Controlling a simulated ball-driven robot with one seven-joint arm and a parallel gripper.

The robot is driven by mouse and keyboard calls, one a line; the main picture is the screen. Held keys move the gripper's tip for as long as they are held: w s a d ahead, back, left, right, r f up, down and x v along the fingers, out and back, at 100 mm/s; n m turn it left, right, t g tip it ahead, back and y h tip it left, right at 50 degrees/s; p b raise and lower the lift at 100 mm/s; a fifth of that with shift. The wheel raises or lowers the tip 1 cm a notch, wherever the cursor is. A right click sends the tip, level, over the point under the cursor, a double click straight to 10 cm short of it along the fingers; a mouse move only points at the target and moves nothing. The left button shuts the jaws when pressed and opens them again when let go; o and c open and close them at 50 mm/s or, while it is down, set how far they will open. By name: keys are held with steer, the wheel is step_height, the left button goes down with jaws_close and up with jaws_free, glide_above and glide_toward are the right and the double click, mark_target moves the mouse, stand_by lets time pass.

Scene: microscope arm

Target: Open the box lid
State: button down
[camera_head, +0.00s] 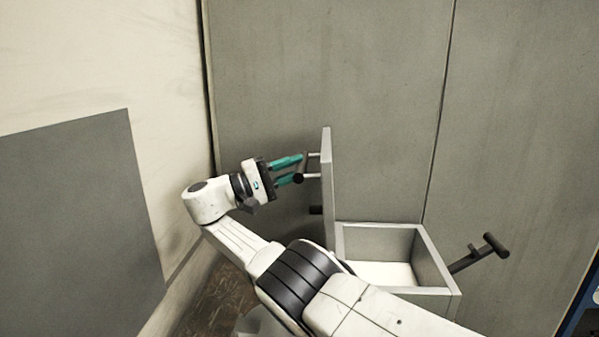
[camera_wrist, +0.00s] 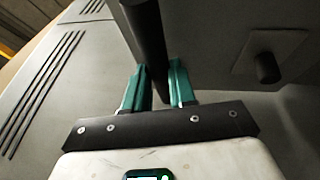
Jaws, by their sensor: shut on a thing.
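The box (camera_head: 437,259) is grey with a pale inside, and it stands open at the top. Its lid (camera_head: 327,190) stands about upright along the box's left side. A dark bar handle sits on the lid's left face, and it shows in the wrist view as a thick dark bar (camera_wrist: 148,38). My gripper (camera_head: 301,168) comes from the left with teal fingers. It is shut on the lid handle, with the bar between the fingertips in the wrist view (camera_wrist: 161,82). My arm hides the box's lower front.
A dark T-shaped handle (camera_head: 490,246) sticks out from the box's right side. Grey wall panels (camera_head: 385,90) stand behind the box. A pale wall with a grey panel (camera_head: 75,225) is at the left. A blue frame (camera_head: 583,310) shows at the right edge.

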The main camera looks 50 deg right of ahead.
steer(key=shift+w+a+f+n+h+b, duration=0.3)
steer(key=shift+w+a, duration=0.05)
steer(key=shift+w, duration=0.2)
steer(key=c, duration=0.9)
jaws_free()
